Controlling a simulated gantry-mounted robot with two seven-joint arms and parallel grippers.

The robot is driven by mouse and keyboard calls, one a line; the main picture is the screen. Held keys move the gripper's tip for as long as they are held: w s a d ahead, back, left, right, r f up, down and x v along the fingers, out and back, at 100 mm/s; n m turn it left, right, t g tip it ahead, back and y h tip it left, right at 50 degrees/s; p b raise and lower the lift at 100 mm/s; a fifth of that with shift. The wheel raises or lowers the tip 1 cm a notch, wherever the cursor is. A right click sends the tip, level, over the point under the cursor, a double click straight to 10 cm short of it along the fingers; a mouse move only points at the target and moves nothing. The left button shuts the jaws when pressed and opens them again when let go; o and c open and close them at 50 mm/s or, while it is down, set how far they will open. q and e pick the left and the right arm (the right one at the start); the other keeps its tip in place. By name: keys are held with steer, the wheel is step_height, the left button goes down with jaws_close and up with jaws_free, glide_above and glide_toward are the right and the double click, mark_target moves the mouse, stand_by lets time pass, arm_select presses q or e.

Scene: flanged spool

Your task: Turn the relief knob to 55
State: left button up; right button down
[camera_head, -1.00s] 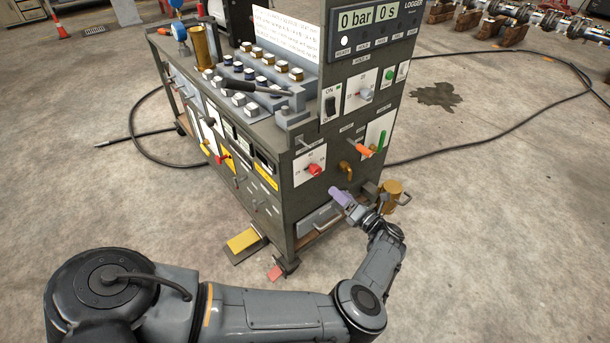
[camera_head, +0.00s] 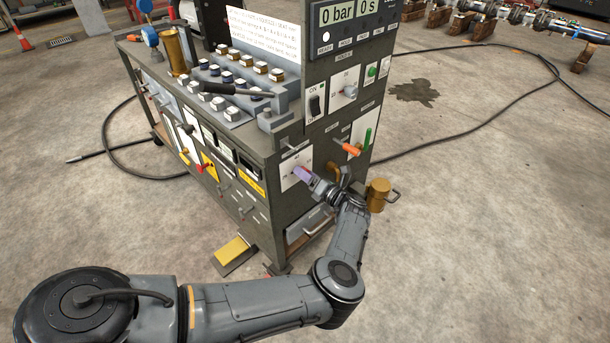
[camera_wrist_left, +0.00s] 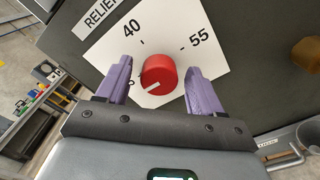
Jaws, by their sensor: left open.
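The red relief knob (camera_wrist_left: 158,72) sits on a white dial plate (camera_wrist_left: 185,35) in the left wrist view. The plate reads 40 at the top and 55 at the right; a third number at the left is partly hidden by a finger. The knob's white mark points to the lower left, away from 55. My left gripper (camera_wrist_left: 158,68) is open, with one purple finger on each side of the knob and gaps showing beside it. In the head view, my left gripper (camera_head: 302,173) is at the cart's end panel and largely covers the knob. My right gripper is out of view.
An orange-handled lever (camera_head: 350,149) and a green handle (camera_head: 367,138) stick out above and right of the knob. A brass spout (camera_head: 343,172) and a brass can (camera_head: 378,194) are close to my left wrist. A yellow pedal (camera_head: 231,250) lies below.

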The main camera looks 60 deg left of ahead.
arm_select(q)
steer(key=shift+s+a, duration=0.1)
steer(key=shift+a, duration=0.45)
steer(key=c, duration=1.1)
steer(key=shift+o, duration=0.2)
